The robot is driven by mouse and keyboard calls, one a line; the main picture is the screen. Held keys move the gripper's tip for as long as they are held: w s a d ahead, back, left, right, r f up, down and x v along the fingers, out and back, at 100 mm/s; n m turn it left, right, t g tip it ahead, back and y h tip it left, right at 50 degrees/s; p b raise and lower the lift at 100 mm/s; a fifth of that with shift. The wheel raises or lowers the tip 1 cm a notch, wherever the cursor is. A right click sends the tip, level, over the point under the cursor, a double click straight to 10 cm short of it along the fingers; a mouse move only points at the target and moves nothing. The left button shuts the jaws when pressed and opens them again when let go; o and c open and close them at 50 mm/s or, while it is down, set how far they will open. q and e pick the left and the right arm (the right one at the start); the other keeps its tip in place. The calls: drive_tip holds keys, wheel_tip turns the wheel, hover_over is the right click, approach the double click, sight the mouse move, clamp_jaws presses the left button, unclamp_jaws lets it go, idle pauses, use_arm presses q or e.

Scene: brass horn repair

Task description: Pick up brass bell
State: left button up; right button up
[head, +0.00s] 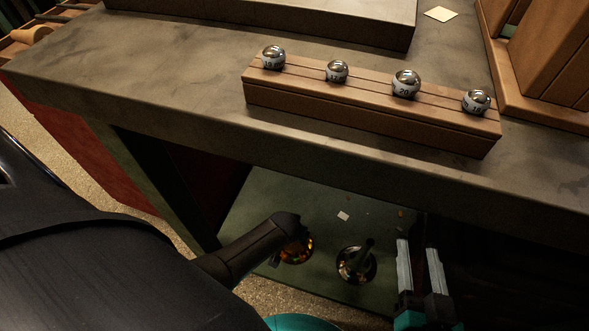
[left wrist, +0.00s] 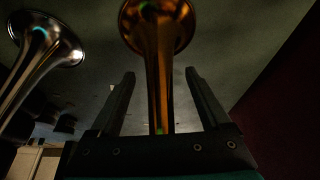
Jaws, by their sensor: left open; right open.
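The brass bell (left wrist: 157,25) is orange-gold, with a wide flare and a narrow stem. In the left wrist view its stem runs between the two fingers of my left gripper (left wrist: 160,72), which is open; a gap shows on each side. In the head view part of the bell's flare (head: 298,249) shows on the low green shelf, and my dark left arm hides the rest. My right gripper (head: 420,268) is open and empty, to the right of the shelf items.
A silvery bell (head: 352,265) stands stem up right of the brass one; it also shows in the left wrist view (left wrist: 42,48). The workbench (head: 150,60) overhangs the low shelf (head: 262,205). A wooden rack (head: 370,108) with several numbered metal balls sits on the bench.

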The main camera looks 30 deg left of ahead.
use_arm(q)
drive_tip(key=shift+c, duration=0.4)
clamp_jaws()
idle(0.4)
